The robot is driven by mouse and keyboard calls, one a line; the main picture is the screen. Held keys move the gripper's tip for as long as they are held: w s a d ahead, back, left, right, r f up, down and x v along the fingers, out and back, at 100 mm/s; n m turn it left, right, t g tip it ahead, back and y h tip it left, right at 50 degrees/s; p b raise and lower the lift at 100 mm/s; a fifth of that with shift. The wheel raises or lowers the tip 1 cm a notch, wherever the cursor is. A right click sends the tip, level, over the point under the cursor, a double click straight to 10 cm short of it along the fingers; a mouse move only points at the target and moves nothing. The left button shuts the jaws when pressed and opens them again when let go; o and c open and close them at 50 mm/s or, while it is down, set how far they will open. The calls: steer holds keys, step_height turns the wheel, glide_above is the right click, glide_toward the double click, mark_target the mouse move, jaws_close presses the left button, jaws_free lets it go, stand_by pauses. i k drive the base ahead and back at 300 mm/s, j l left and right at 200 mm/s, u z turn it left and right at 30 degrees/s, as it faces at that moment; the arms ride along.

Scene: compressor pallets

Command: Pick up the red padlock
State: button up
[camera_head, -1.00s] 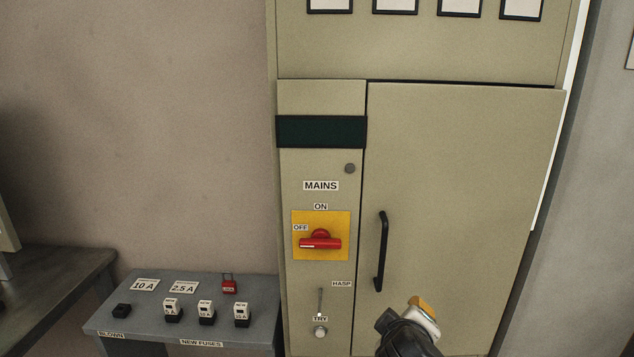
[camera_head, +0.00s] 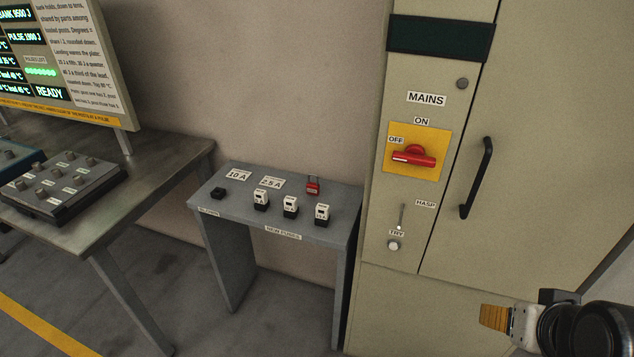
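The red padlock (camera_head: 313,187) stands at the back right of a small grey table (camera_head: 222,232), close to the cabinet's side. Its shackle points up. My gripper (camera_head: 492,317) is at the lower right, in front of the cabinet, well to the right of the padlock and apart from it. The gap between the fingers cannot be made out, and nothing is visibly held.
Several white-and-black fuses (camera_head: 290,206) line the table front; a black block (camera_head: 218,193) lies at left. The cabinet (camera_head: 400,305) has a red mains switch (camera_head: 413,156) and black door handle (camera_head: 477,178). A workbench (camera_head: 150,190) with a control box (camera_head: 65,187) is left.

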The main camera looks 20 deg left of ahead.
mark_target(312, 188)
steer(key=i+j, duration=0.1)
steer(key=j, duration=0.75)
steer(key=i+j, duration=0.1)
steer(key=j, duration=0.75)
steer(key=i+j, duration=0.1)
steer(key=j, duration=0.75)
steer(key=z, duration=0.05)
